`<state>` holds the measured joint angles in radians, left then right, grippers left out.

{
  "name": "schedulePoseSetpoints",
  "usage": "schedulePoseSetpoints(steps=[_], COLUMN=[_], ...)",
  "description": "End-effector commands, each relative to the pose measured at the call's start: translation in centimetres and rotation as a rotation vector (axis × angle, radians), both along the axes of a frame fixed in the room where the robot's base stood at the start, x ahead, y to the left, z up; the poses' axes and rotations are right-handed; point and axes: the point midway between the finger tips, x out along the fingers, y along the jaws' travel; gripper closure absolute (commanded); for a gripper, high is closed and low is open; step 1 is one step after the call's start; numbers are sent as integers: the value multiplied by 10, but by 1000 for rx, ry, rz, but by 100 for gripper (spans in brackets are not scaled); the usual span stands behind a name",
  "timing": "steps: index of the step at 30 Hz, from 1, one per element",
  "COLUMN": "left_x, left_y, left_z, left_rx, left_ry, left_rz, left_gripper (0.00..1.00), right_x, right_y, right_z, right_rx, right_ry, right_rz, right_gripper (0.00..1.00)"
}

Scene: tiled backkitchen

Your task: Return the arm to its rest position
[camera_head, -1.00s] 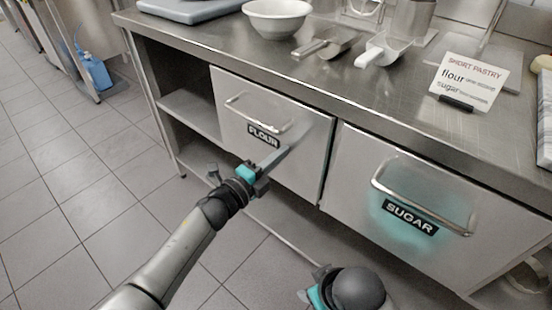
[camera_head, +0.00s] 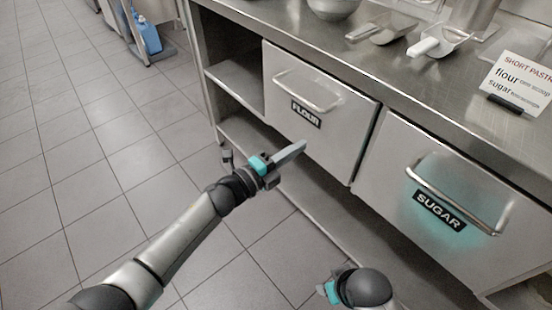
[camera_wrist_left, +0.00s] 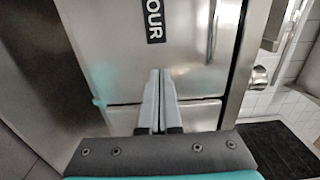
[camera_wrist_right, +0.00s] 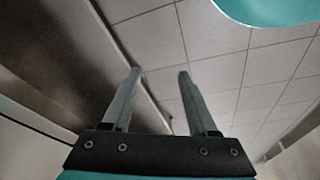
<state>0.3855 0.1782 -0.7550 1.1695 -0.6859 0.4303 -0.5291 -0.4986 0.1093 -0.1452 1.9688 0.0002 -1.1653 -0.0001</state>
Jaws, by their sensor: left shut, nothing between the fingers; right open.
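My left gripper (camera_head: 301,147) reaches in from the lower left of the head view. It is shut and empty, in front of the lower part of the flour drawer (camera_head: 345,125). In the left wrist view its two fingers (camera_wrist_left: 159,85) lie together, with the FLOUR label above them. I cannot tell whether the fingertips touch the drawer front. My right gripper is partly seen at the bottom of the head view (camera_head: 330,289). In the right wrist view its two fingers (camera_wrist_right: 160,75) stand apart with nothing between them, over the tiled floor.
The sugar drawer (camera_head: 395,205) is right of the flour drawer; both look closed. The steel counter (camera_head: 400,88) holds two scoops (camera_head: 385,27) (camera_head: 440,40), a bowl (camera_head: 333,8) and a recipe card (camera_head: 520,85). Open shelves (camera_head: 236,85) are at left. The tiled floor (camera_head: 80,160) at left is clear.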

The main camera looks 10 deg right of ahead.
Motion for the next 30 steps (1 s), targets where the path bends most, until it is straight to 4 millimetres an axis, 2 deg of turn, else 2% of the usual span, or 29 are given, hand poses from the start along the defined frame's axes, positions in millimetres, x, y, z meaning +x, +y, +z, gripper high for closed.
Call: schedulePoseSetpoints(steps=[6,12,23,26,29,30], left_x=[-20,-31,-34,-30,-26,-27], left_y=[29,46,52,65,93,109], left_z=[1,0,-3,-15,-44,-61], left_rx=[2,2,-1,-19,-61,-85], left_ry=[3,1,12,89,253,341], left_rz=[1,-1,8,66,198,268], left_gripper=[100,100,100,100,100,100], right_x=[-11,-18,-21,-24,-29,-32], right_y=[-1,-3,-3,-5,-10,-13], right_z=[-21,-34,-39,-45,-57,-63], right_rx=[-4,-8,-9,-12,-19,-23], right_ry=[39,58,62,67,73,74], right_rz=[1,1,2,2,4,5], right_gripper=[41,41,41,41,41,41])
